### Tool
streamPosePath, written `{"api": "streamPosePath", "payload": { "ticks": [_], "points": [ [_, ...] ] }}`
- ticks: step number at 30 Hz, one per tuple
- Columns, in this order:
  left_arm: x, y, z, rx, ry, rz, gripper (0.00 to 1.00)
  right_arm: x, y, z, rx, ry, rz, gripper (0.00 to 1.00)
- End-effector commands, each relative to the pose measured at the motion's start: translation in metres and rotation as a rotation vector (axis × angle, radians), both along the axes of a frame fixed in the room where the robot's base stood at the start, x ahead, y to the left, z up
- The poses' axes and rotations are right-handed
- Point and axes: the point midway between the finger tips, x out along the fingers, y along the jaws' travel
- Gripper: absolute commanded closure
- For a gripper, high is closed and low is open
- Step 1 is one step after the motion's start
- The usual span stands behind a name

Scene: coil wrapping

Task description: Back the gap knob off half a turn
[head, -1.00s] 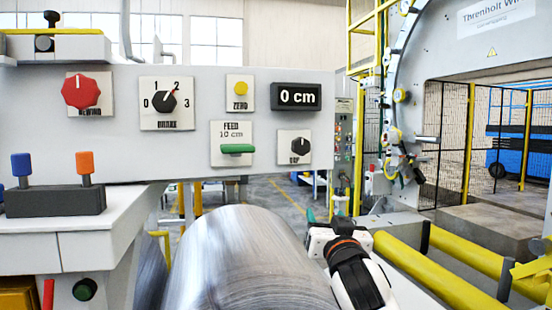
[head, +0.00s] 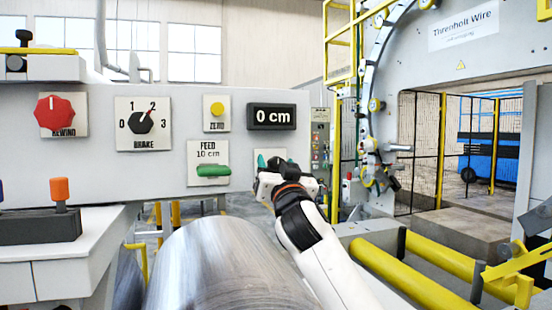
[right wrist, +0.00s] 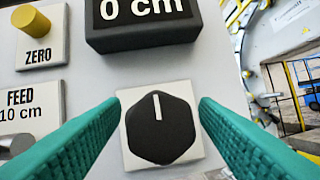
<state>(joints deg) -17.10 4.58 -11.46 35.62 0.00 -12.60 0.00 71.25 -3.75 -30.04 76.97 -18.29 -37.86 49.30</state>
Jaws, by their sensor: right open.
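The black six-sided knob (right wrist: 160,127) is on a white plate (right wrist: 130,97) below the display, its white pointer line facing up. My right gripper (head: 266,165) is in front of this plate in the head view and hides the knob there. In the right wrist view its two teal fingers are open, one on each side of the knob, with a space between each finger and the knob. The knob's label does not show now. My left gripper is in neither view.
The display (head: 271,116) reads 0 cm, just above the knob. The green feed handle (head: 213,171), yellow zero button (head: 217,109), brake dial (head: 143,122) and red rewind knob (head: 54,112) are to the left. A large metal roll (head: 215,265) lies below.

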Motion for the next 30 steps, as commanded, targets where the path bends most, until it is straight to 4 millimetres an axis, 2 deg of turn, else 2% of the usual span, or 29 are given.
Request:
{"api": "streamPosePath", "payload": {
  "ticks": [5, 13, 14, 21, 30],
  "points": [
    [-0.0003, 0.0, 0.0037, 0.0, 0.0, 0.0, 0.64, 0.0087, 0.0023, 0.0039, -0.001, 0.001, 0.001, 0.44],
    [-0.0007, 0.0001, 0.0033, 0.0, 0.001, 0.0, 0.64, 0.0096, 0.0024, 0.0035, 0.0, 0.0, 0.001, 0.44],
    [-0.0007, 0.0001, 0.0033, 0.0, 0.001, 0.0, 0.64, 0.0095, 0.0024, 0.0035, 0.0, 0.0, 0.001, 0.48],
    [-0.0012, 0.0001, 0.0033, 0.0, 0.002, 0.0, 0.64, 0.0094, 0.0023, 0.0035, 0.0, 0.0, 0.001, 0.87],
    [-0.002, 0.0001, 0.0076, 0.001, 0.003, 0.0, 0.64, 0.0097, 0.0017, 0.0045, -0.032, -0.01, 0.0, 0.89]
  ]
}}
